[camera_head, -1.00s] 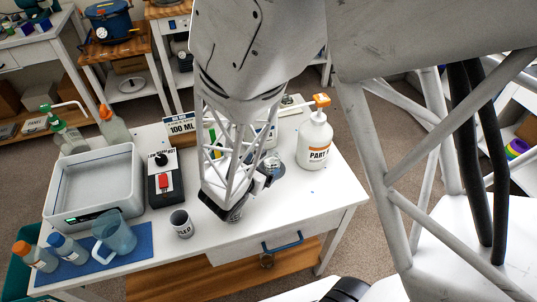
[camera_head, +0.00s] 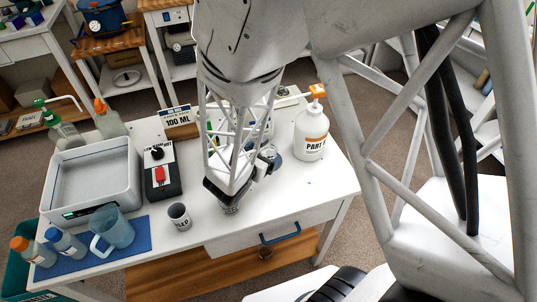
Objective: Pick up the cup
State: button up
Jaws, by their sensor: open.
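A small cup with dark lettering like "USED" (camera_head: 179,217) stands upright on the white table, left of my gripper. My gripper (camera_head: 229,204) points down over the front middle of the table, with its jaws open. A small greyish cup-like object (camera_head: 231,209) shows just under its dark end. It is mostly hidden by my gripper, and I cannot tell whether it is between the fingers or touching them. The lettered cup is apart from my gripper.
A blue pitcher (camera_head: 115,228) and two bottles stand on a blue mat (camera_head: 141,236) at left. A white pump bottle (camera_head: 312,137) stands right.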

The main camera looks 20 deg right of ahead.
aim_at(273, 147)
jog(key=shift+x, duration=2.05)
jog(key=c, duration=1)
jog(key=shift+o, duration=0.2)
jog(key=shift+s, duration=0.1)
jog(key=shift+s+r, duration=0.1)
jog(key=shift+r, duration=0.25)
notch_tip(273, 147, up, 7)
jog(key=s, duration=1.9)
jog(key=shift+s+f, duration=0.2)
jog(key=shift+f, duration=0.2)
jog(key=shift+s, duration=0.15)
